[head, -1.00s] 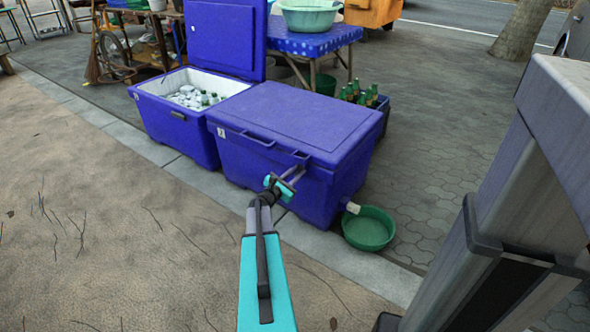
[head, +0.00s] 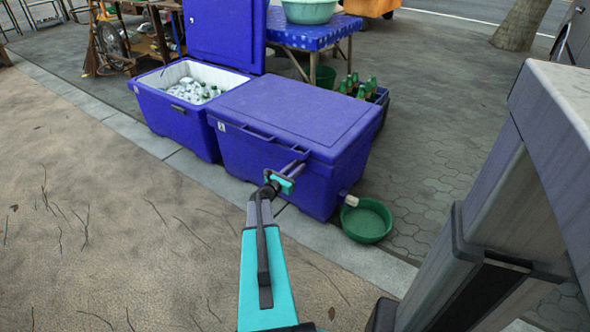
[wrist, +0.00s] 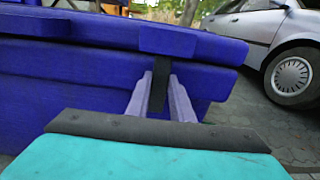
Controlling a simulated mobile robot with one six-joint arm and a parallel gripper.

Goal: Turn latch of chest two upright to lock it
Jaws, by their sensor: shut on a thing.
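Chest two is the closed blue cooler (head: 290,120) with its lid down, right of the open cooler. Its front fills much of the wrist view (wrist: 75,85). A dark narrow latch (wrist: 161,75) stands about upright between my fingers, its top end at the lid's raised lip (wrist: 168,40). My gripper (wrist: 159,88) is shut on the latch, one pale finger on each side. In the head view my gripper (head: 297,168) is at the right part of the chest's front, and the latch is too small to make out there. My palm hides the latch's lower end in the wrist view.
The open blue cooler (head: 180,118) holds ice and bottles. A green basin (head: 367,220) lies on the ground by chest two's right end. A crate of green bottles (head: 377,98) stands behind. The paving in front is clear.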

